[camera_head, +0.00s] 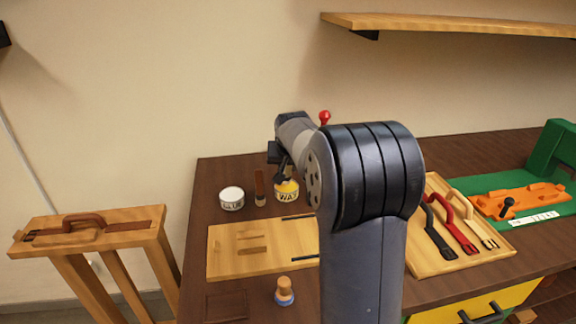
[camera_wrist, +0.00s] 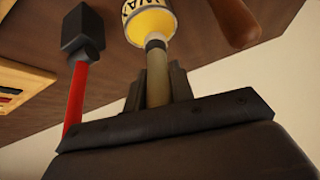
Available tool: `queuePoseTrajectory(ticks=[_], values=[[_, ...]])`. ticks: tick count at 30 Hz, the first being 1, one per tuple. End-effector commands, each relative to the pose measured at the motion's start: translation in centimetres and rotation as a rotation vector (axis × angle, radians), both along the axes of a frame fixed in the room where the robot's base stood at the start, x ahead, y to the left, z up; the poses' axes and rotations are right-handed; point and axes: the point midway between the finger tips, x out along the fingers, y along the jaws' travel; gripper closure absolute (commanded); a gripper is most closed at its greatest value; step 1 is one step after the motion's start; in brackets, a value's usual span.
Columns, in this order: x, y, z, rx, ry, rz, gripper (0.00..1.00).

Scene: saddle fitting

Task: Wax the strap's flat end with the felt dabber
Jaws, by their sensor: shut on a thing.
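A brown strap (camera_head: 130,226) with an arched handle lies along the wooden stand at left. Black (camera_head: 436,232), red (camera_head: 462,230) and tan (camera_head: 487,236) arched pieces with forked ends lie on the tray at right.
A white glue tin (camera_head: 232,198) and a brown upright tool (camera_head: 260,188) stand left of the wax. A slotted board (camera_head: 222,262) and a blue-based wooden knob (camera_head: 285,292) are in front. A wooden tray (camera_head: 425,262) and orange fixture (camera_head: 520,200) are right. My arm hides the middle.

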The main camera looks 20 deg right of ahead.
Motion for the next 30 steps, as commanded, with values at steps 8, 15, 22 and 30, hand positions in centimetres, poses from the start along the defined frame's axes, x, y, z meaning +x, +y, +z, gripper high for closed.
queuePoseTrajectory(ticks=[8, 15, 22, 30], values=[[0.0, 0.0, -0.2, 0.000, 0.000, 0.000, 1.00], [0.0, 0.0, -0.5, 0.000, 0.000, 0.000, 1.00], [0.0, 0.0, -0.8, 0.000, 0.000, 0.000, 1.00], [0.0, 0.0, -1.0, 0.000, 0.000, 0.000, 1.00]])
